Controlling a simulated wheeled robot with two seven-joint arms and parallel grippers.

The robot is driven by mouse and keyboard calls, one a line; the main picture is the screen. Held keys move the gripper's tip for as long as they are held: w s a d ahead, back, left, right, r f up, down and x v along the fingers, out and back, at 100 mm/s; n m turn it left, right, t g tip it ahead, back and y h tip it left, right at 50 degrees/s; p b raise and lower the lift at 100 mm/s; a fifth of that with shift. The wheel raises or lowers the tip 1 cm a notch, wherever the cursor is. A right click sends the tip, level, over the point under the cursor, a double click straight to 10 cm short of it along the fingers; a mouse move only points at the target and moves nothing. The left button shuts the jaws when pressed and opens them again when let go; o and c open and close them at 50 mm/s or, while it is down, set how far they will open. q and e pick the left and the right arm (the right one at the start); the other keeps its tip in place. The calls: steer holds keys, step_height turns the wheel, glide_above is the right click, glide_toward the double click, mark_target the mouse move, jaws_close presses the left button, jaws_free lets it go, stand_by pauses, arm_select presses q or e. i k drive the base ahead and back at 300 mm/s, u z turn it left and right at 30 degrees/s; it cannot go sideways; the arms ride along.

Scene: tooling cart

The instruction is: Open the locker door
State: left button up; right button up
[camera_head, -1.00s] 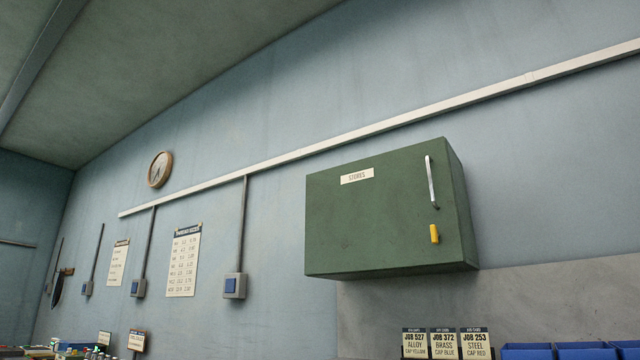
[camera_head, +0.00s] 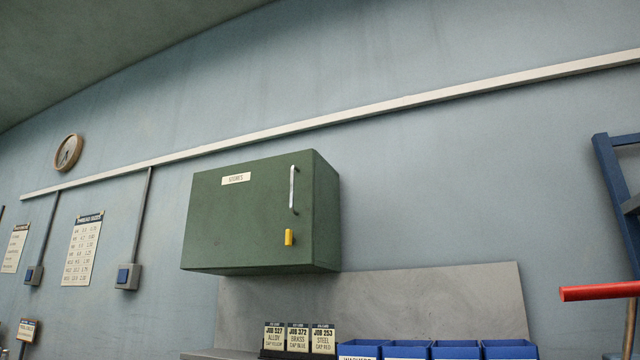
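The green wall locker (camera_head: 255,215) hangs on the blue wall, left of the middle of the head view. Its door is shut and bears a small white label reading "STORES" (camera_head: 236,179). A silver vertical bar handle (camera_head: 292,188) sits near the door's right edge. A yellow latch or tag (camera_head: 289,237) is on the door below the handle. Neither of my grippers shows in the head view, so I cannot see what they hold.
Below the locker stand several job cards (camera_head: 298,338) and a row of blue bins (camera_head: 455,349) before a grey backboard (camera_head: 420,300). A blue frame (camera_head: 620,195) and a red bar (camera_head: 600,291) are at the right. A clock (camera_head: 68,151) hangs at the left.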

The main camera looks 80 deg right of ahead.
mark_target(239, 215)
steer(key=k, duration=0.5)
steer(key=z, duration=1.05)
